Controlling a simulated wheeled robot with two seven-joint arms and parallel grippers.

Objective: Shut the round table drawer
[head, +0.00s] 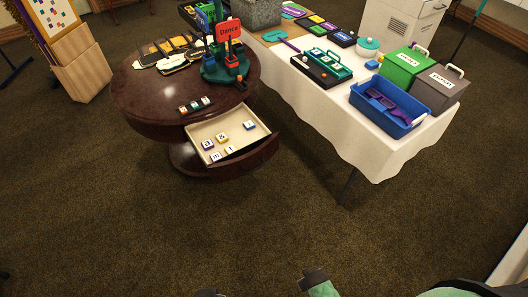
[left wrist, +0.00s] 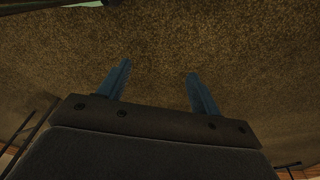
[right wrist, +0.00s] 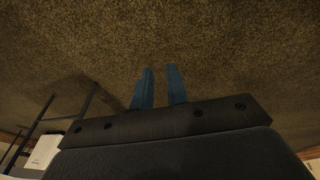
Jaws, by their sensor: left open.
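The round table (head: 130,95) is dark brown, glossy wood and stands left of centre in the head view. Its drawer (head: 258,157) is pulled out toward the lower right. The drawer's pale inside holds several small letter blocks (head: 221,138). My left gripper (left wrist: 160,68) is open and empty, with its blue fingers wide apart over bare carpet. My right gripper (right wrist: 160,68) is also empty, with a narrow gap between its fingers. Dark and green parts of my arms show at the bottom edge of the head view, well short of the drawer. Neither gripper touches the table.
On the round table are a green stand with a red "Dance" sign (head: 229,30) and a row of small blocks (head: 195,105). A white-clothed table (head: 345,120) at right bears a blue bin (head: 385,122) and green and grey boxes. Open carpet (head: 230,220) lies before the drawer.

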